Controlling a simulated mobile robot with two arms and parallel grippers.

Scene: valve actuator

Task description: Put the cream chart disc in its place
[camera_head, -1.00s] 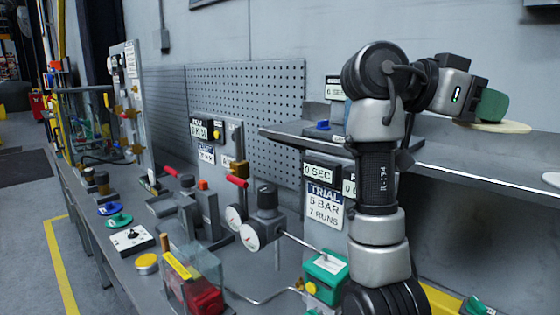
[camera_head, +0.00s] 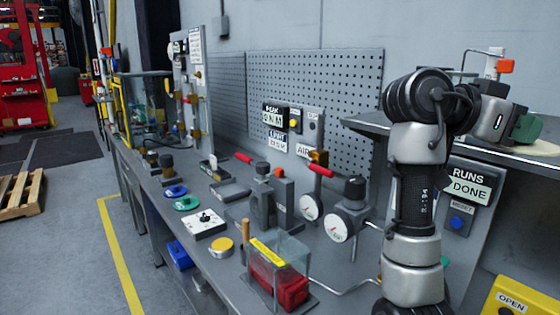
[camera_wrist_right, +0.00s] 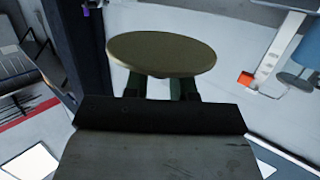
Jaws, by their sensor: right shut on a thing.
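The cream chart disc (camera_head: 543,148) is held by my right gripper (camera_head: 528,130) at the right edge of the head view, and part of it is cut off by the frame. In the right wrist view the disc (camera_wrist_right: 160,53) lies across the tips of the dark green fingers (camera_wrist_right: 160,85), with its broad face showing. My right gripper is shut on it, up at about shelf height. The disc's place cannot be made out. My left gripper is not in view.
The bench carries a blue disc (camera_head: 175,191), a green disc (camera_head: 186,203), a white box with a knob (camera_head: 204,223), gauges (camera_head: 341,224) and a clear case (camera_head: 279,266) over a red part. A shelf (camera_head: 365,124) runs behind my right arm.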

